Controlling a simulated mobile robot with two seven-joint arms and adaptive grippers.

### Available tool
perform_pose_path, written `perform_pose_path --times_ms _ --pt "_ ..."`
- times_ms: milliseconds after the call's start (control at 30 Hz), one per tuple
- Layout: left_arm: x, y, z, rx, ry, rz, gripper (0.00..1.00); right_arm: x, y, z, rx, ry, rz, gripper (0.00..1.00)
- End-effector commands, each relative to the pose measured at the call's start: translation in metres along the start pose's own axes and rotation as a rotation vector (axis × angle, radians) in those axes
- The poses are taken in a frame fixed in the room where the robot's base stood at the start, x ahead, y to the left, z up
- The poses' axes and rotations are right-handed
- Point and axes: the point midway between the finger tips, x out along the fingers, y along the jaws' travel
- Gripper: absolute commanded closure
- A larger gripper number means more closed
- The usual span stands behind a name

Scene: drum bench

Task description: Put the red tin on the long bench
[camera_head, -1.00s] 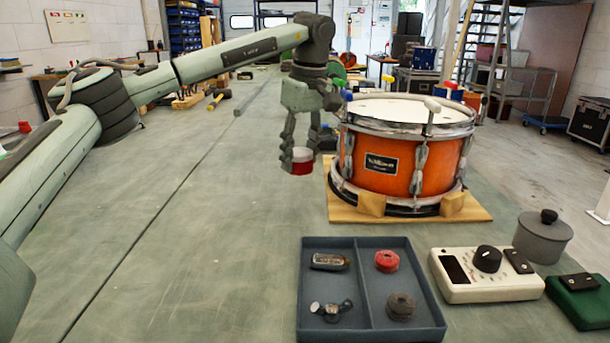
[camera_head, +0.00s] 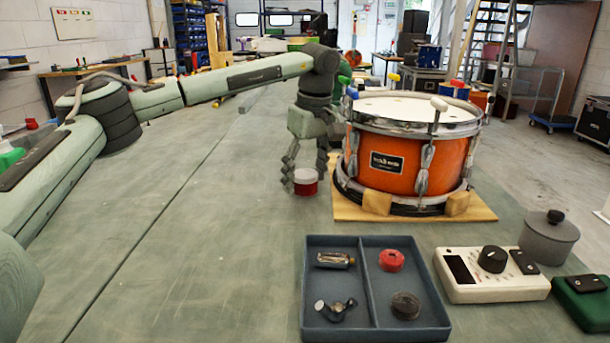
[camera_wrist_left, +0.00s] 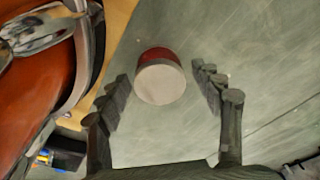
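The red tin (camera_head: 305,184), with a pale end, stands on the long bench (camera_head: 190,230), just left of the drum's wooden board. My left gripper (camera_head: 306,177) is above and around it, pointing down. In the left wrist view the tin (camera_wrist_left: 160,78) lies between the two spread fingers, with clear gaps on both sides, so the left gripper (camera_wrist_left: 165,105) is open. My right gripper is not in view.
An orange drum (camera_head: 410,155) on a wooden board (camera_head: 350,211) stands close right of the gripper. A divided tray (camera_head: 372,330), a cream meter (camera_head: 490,285), a grey lidded pot (camera_head: 548,240) and a green case (camera_head: 585,300) are nearer. The bench's left side is clear.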

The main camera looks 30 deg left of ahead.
Motion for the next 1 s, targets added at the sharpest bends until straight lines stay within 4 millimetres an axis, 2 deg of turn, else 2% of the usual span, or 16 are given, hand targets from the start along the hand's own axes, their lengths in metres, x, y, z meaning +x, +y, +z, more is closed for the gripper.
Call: perform_pose_path --times_ms 267,367,600,800,1000 --pt "-0.006 0.000 0.000 0.000 0.000 0.001 0.34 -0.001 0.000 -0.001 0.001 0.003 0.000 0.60" --pt "-0.020 0.001 0.000 0.000 0.000 0.003 0.34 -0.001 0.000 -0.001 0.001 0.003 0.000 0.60" --pt "-0.072 0.001 0.000 0.000 0.001 0.004 0.34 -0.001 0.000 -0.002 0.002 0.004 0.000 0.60" --pt "-0.107 0.001 0.000 0.001 0.000 0.002 0.34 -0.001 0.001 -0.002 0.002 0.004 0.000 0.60" --pt "-0.121 0.000 0.000 0.000 0.000 0.000 0.34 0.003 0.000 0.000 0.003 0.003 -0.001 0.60"
